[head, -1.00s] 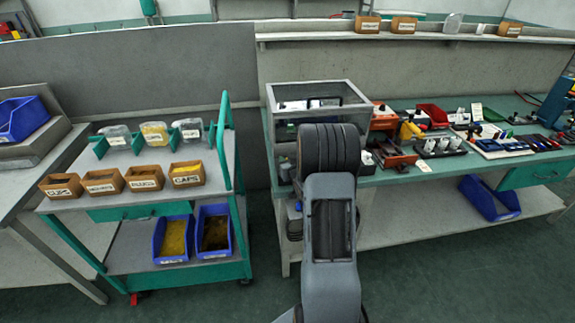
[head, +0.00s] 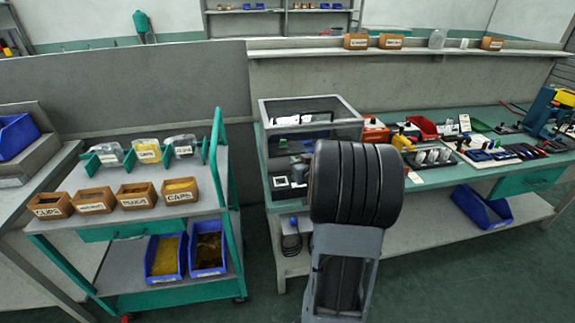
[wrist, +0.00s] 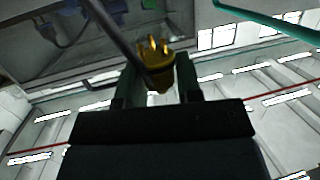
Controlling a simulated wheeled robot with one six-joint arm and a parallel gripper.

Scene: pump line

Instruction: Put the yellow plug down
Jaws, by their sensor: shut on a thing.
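The yellow plug (wrist: 158,76) is in the wrist view, held between the two dark fingers of my gripper (wrist: 156,82). A few prongs stick up from its top end. A thin dark bar crosses in front of it in the picture. My gripper is shut on the plug. In the head view, my arm hides the gripper and the plug. The arm stands in front of the left part of the workbench.
A teal-framed cart (head: 222,150) at left carries small labelled boxes, clear bins and two blue bins below. The workbench (head: 425,184) at right holds a grey open-topped frame (head: 308,103) and many parts. A blue bin (head: 482,207) sits on its lower shelf.

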